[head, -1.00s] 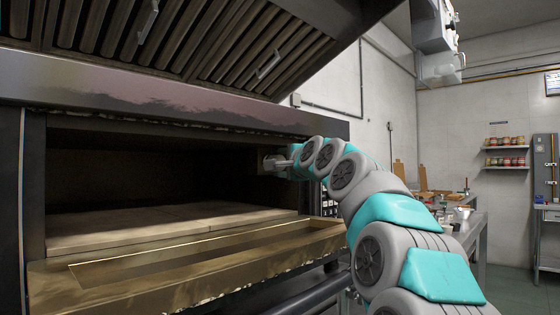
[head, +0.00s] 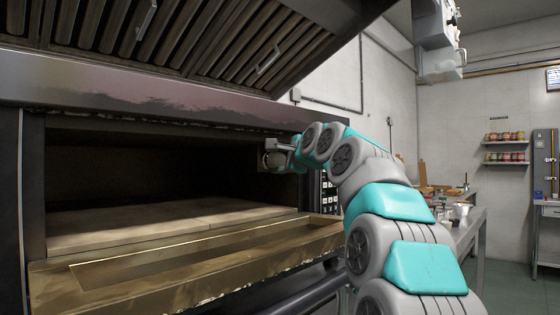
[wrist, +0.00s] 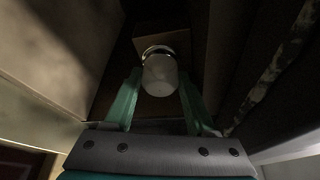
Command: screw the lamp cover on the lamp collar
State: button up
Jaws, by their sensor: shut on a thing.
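The lamp cover (wrist: 160,76) is a pale, frosted cup between the two green fingers of my gripper (wrist: 158,82) in the wrist view. My gripper is shut on it. A bright metal ring, seemingly the lamp collar (wrist: 156,49), shows just beyond the cover's far end, against a brownish block. Whether cover and ring touch or are threaded I cannot tell. In the head view my gripper (head: 276,150) is inside the oven mouth at its right end. The lamp cover (head: 274,160) shows there as a small rounded shape, and the collar cannot be made out.
The oven chamber's stone floor (head: 130,226) is bare. The brass-coloured ledge (head: 190,268) runs along the front below it. The oven's upper front edge (head: 150,105) is close above my arm, and the slatted hood (head: 200,40) hangs higher. A cluttered worktable (head: 465,222) stands at right.

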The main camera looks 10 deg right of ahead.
jog(key=shift+w+f, duration=0.1)
jog(key=shift+f, duration=0.35)
jog(key=o, duration=1)
jog(key=shift+o, duration=1.4)
jog(key=shift+r, duration=0.15)
jog(key=shift+o, duration=0.3)
jog(key=shift+r, duration=0.1)
jog(key=shift+r, duration=0.1)
jog(key=shift+c, duration=1.1)
jog(key=shift+o, duration=0.7)
jog(key=shift+r, duration=0.1)
